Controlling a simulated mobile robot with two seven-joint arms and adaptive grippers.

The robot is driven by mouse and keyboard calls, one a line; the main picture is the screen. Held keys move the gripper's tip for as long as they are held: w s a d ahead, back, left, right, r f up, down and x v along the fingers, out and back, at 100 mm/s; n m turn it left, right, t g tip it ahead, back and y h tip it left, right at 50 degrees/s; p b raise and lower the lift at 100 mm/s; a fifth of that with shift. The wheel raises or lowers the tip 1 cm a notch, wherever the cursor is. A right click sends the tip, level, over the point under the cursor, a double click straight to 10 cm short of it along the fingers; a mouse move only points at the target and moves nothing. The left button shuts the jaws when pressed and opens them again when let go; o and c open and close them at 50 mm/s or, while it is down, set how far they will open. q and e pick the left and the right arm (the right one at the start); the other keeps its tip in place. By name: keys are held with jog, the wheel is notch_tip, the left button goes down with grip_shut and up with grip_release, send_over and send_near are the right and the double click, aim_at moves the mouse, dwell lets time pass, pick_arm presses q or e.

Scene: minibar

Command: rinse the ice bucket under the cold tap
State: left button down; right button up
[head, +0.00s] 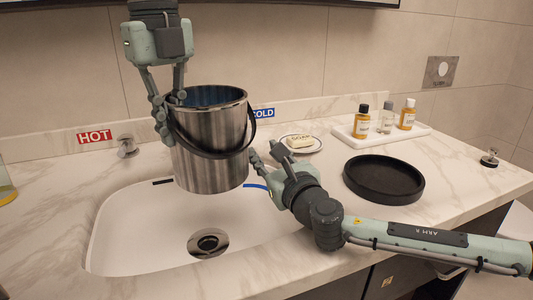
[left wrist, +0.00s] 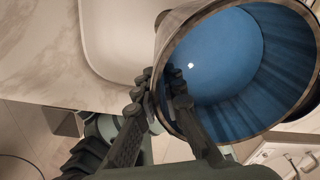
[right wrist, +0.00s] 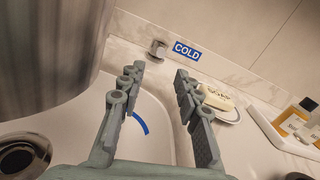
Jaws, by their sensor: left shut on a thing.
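My left gripper (head: 171,118) is shut on the left rim of the steel ice bucket (head: 212,145), holding it upright above the white sink basin (head: 130,235). In the left wrist view, the fingers pinch the rim of the bucket (left wrist: 225,65); its blue inside looks empty. Its black handle hangs down across the front. The cold tap (right wrist: 157,48) shows in the right wrist view beside the blue COLD sign (right wrist: 187,51); the bucket hides it in the head view. My right gripper (right wrist: 160,85) is open and empty, its fingers pointing toward the tap, right of the bucket. No running water is visible.
The hot tap (head: 126,146) stands behind the basin by the HOT sign (head: 94,137). A soap dish (head: 302,144), a white tray (head: 345,133) with small bottles and a round black tray (head: 384,180) lie to the right. The drain (head: 208,243) is clear.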

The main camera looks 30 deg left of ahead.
pick_arm(q)
jog(key=shift+r, duration=0.1)
jog(key=s+d+r+p, duration=0.2)
jog(key=d+r, duration=0.3)
jog(key=shift+d, duration=0.3)
dwell(0.3)
jog(key=shift+s, duration=0.1)
dwell(0.4)
